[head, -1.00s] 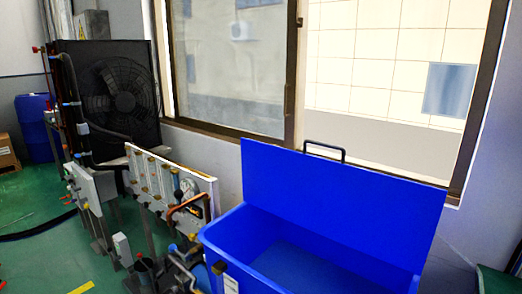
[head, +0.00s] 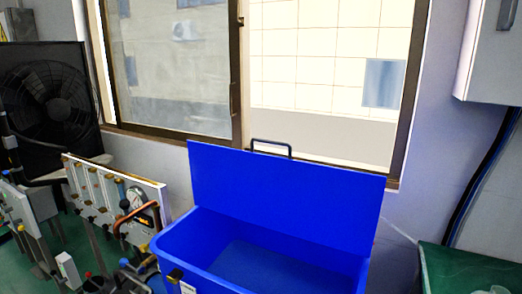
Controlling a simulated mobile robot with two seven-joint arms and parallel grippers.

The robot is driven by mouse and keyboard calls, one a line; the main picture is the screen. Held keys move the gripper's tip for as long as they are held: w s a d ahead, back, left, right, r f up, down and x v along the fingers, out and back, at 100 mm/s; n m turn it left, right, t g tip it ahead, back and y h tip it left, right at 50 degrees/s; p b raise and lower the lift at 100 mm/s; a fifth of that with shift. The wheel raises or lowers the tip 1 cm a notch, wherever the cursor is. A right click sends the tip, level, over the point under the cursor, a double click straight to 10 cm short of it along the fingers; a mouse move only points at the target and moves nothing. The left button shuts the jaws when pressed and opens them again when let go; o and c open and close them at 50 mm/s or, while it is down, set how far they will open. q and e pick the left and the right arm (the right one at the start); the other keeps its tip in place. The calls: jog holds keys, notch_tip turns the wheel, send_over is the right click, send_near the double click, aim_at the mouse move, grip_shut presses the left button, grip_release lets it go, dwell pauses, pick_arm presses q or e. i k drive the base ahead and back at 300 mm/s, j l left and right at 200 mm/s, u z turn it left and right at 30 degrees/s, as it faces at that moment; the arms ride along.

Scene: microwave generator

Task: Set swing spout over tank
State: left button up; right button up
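The blue tank (head: 215,247) stands at the bottom centre. Its lid (head: 285,195) is raised upright at the back, with a black handle (head: 272,148) on its top edge. The inside looks empty in the part that shows, and the front is cut off by the picture's bottom edge. A copper-coloured bent pipe (head: 136,214) sits by a gauge on the white panel left of the tank; I cannot tell whether it is the swing spout. No spout shows over the tank's opening. Neither of my grippers is in view.
The white panel (head: 85,183) with valves and pipes stands close to the tank's left side. A black radiator fan (head: 45,90) is behind it at the left. A grey wall cabinet (head: 495,60) hangs at upper right, above a green surface (head: 470,268). A window is behind the tank.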

aim_at(125, 204)
jog(key=i+j+z, duration=0.2)
jog(key=j+z, duration=0.2)
jog(key=j, duration=1.1)
jog(key=j+z, duration=0.45)
jog(key=j, duration=1)
